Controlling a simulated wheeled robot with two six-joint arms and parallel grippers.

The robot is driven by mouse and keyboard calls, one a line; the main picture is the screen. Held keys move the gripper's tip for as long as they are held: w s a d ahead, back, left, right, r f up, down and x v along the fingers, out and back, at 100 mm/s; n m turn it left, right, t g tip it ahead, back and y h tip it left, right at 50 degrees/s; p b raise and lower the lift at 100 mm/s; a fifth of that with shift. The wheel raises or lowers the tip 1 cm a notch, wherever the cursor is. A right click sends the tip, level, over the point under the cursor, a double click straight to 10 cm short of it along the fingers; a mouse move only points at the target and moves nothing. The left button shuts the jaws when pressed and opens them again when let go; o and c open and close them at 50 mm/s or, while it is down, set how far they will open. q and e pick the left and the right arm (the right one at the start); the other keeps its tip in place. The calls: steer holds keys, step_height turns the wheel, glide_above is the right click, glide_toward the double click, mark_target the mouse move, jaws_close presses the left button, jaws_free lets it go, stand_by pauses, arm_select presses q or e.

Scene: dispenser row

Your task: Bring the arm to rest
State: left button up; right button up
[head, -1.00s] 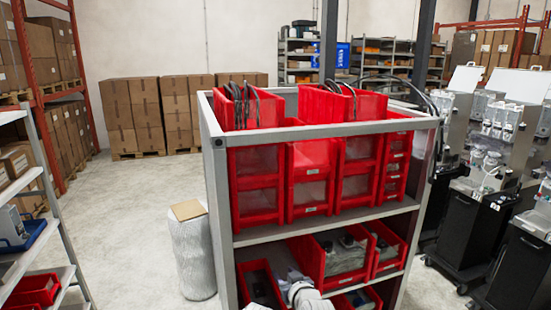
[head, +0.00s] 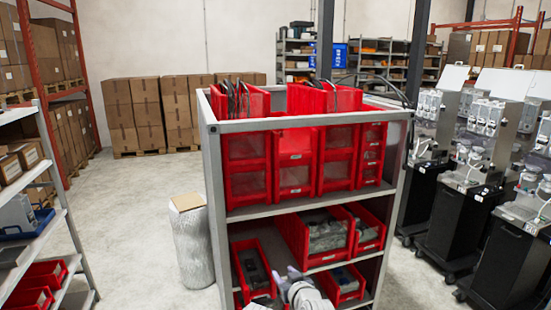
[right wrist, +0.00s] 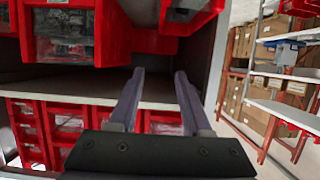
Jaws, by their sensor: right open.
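My right gripper (head: 293,271) shows at the bottom centre of the head view, in front of the lower shelf of a grey rack (head: 218,190). In the right wrist view its two fingers (right wrist: 160,75) stand apart with nothing between them. Beyond them are a shelf board (right wrist: 65,83) and red bins (right wrist: 68,120). My right gripper looks apart from the bins, but the exact gap cannot be told. My left gripper is not in view.
Red bins (head: 293,181) fill the rack's upper level, and open bins (head: 291,232) with dark parts stand on its lower shelf. A wrapped cylinder (head: 193,249) stands left of the rack. Black carts (head: 464,232) stand at right. Bare floor (head: 133,230) lies at left.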

steer(key=s+a+f+g+h+b, duration=0.1)
steer(key=s+f+g+b, duration=0.3)
steer(key=f, duration=0.4)
steer(key=s+f+g+h+b, duration=0.1)
steer(key=s+f+g+b, duration=0.15)
steer(key=s+f, duration=0.4)
arm_select(q)
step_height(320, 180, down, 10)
steer(key=b, duration=0.3)
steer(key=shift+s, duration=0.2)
arm_select(e)
steer(key=s+d+f+g+h, duration=0.3)
steer(key=s+d+f+g, duration=0.1)
steer(key=s+f+g, duration=0.3)
steer(key=s+f, duration=0.2)
steer(key=s, duration=0.2)
steer(key=shift+s+d+f+h, duration=0.3)
steer(key=shift+f+h, duration=0.1)
